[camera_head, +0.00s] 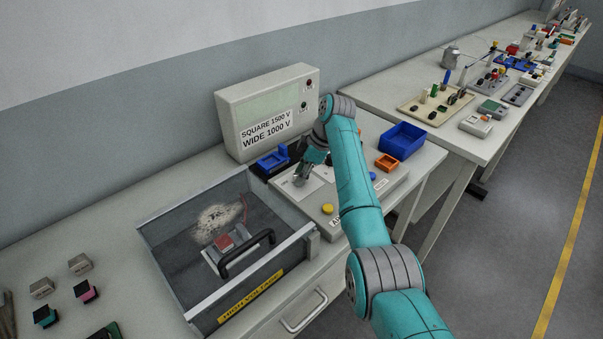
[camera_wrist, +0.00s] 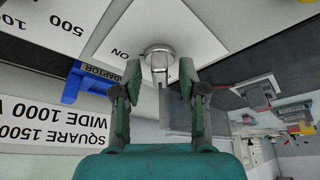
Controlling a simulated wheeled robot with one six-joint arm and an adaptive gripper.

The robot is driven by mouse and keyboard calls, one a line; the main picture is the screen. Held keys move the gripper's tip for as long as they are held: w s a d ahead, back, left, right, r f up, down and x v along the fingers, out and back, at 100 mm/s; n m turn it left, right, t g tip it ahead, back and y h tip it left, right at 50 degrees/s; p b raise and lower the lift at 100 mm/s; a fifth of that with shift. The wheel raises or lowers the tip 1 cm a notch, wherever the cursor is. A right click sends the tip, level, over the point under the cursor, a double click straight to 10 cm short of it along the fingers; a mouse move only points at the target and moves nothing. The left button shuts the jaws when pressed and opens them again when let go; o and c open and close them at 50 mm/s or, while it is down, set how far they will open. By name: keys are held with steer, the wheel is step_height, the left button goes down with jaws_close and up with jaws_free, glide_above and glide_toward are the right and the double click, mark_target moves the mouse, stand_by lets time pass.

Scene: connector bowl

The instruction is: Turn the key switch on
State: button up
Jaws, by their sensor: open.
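In the wrist view, the key switch (camera_wrist: 158,52) is a round metal piece with a narrow part standing out of it. It sits on a white plate (camera_wrist: 185,25) marked ON at its left. My gripper (camera_wrist: 160,70) is open, with its two dark green fingers on either side of the switch's narrow part. Whether either finger touches it I cannot tell. In the head view my gripper (camera_head: 305,172) is low over the panel (camera_head: 400,187), and the switch cannot be made out there.
A beige instrument box (camera_head: 235,110) labelled SQUARE 1500 V and WIDE 1000 V stands behind. A blue holder (camera_head: 272,160) is left of my gripper. A clear-lidded high-voltage box (camera_head: 260,285) stands front left.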

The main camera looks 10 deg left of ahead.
jaws_close()
steer(key=shift+m, duration=0.3)
steer(key=m+t, duration=0.1)
steer(key=m, duration=0.2)
steer(key=shift+s+m+t, duration=0.15)
steer(key=shift+m+t, duration=0.15)
steer(key=shift+t, duration=0.1)
steer(key=m, duration=0.2)
steer(key=m+t+h, duration=0.1)
steer(key=m, duration=0.1)
steer(key=shift+s+a+m+t, duration=0.1)
steer(key=shift+m+t, duration=0.2)
steer(key=m+t+h, duration=0.1)
steer(key=m, duration=0.3)
steer(key=shift+s+a, duration=0.1)
steer(key=shift+a, duration=0.05)
steer(key=m+h, duration=0.1)
steer(key=m, duration=0.1)
steer(key=m+h, duration=0.1)
steer(key=m, duration=0.2)
steer(key=shift+t, duration=0.4)
